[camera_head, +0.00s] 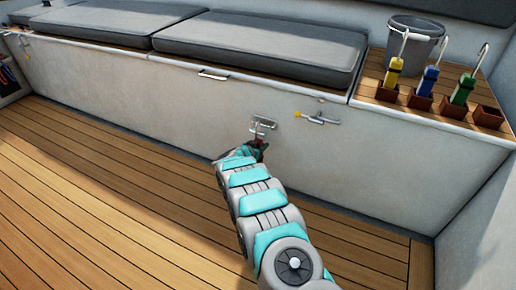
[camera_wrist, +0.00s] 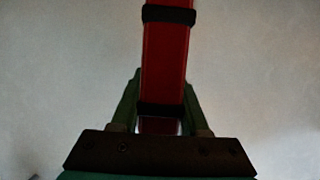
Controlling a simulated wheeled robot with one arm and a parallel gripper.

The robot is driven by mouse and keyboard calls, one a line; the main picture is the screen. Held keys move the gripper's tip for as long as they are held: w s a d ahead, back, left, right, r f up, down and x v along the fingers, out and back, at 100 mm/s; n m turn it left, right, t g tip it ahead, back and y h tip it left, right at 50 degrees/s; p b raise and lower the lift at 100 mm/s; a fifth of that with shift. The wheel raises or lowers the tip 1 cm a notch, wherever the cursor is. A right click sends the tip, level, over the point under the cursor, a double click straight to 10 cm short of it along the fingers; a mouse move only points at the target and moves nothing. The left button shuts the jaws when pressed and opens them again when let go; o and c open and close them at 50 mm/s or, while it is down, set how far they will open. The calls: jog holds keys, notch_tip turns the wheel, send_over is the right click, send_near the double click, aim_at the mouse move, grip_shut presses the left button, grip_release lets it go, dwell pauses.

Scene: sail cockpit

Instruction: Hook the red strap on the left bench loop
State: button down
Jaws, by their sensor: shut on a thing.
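The red strap (camera_wrist: 165,70), with black bands around it, is between the two fingers of my gripper (camera_wrist: 160,105) in the wrist view. My gripper (camera_head: 257,150) is shut on it. A small metal loop fitting (camera_head: 265,122) is on the white bench front, just above my gripper. A thin pale metal piece overlaps this fitting; I cannot tell whether it is hooked through or only in front.
A metal fitting with a yellow tip (camera_head: 317,118) is to the right on the bench front. Yellow (camera_head: 394,76), blue (camera_head: 427,84) and green (camera_head: 462,90) straps stand in brown holders near a grey bucket (camera_head: 414,48). The wooden floor (camera_head: 110,190) is clear.

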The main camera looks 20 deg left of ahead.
jog(key=shift+f, duration=1.75)
jog(key=shift+c, duration=1.6)
grip_release()
jog(key=shift+s, duration=0.15)
jog(key=v, duration=0.7)
jog(key=shift+s, duration=0.3)
jog(key=shift+s, duration=0.15)
